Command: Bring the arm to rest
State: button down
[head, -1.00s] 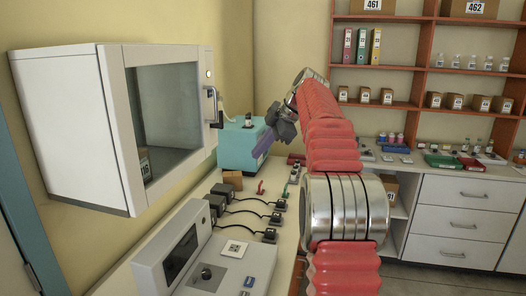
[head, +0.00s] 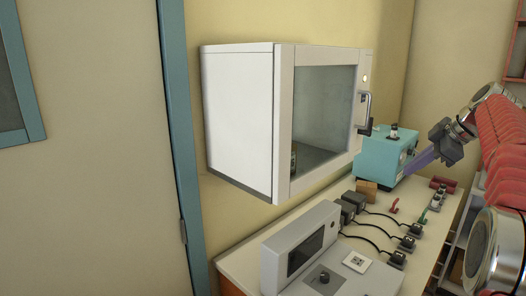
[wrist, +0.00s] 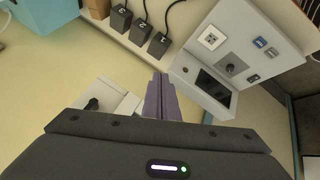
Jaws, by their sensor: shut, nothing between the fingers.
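My arm (head: 500,150) reaches in from the right edge of the head view, its red sleeved links partly cut off. My gripper (head: 418,162) has purple fingers pointing down and left, in front of the teal box. The fingers are together with nothing between them; they also show closed in the wrist view (wrist: 161,90). The white incubator (head: 238,120) hangs on the wall to the left of the gripper, its glass door shut. The gripper appears clear of the incubator's handle (head: 365,110).
A teal box (head: 375,155) stands at the bench's far end. Black plug blocks (head: 348,212) with cables and a grey console (head: 300,245) with a screen sit on the bench (head: 250,262). A blue door frame (head: 185,150) is at left.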

jog(key=s+a+f+m+g+h, duration=0.25)
jog(key=s+f+m, duration=0.35)
jog(key=f+m, duration=0.5)
jog(key=s+a+f+m, duration=0.1)
jog(key=s+a+f, duration=0.2)
jog(key=s+a, duration=1)
jog(key=s+a+f+m+t, duration=0.1)
jog(key=s+a+f, duration=0.2)
jog(key=s+a, duration=1)
jog(key=s+h, duration=0.1)
jog(key=s, duration=0.2)
jog(key=shift+a+f, duration=0.3)
jog(key=shift+f, duration=0.05)
jog(key=shift+s+t, duration=0.15)
jog(key=shift+t, duration=0.1)
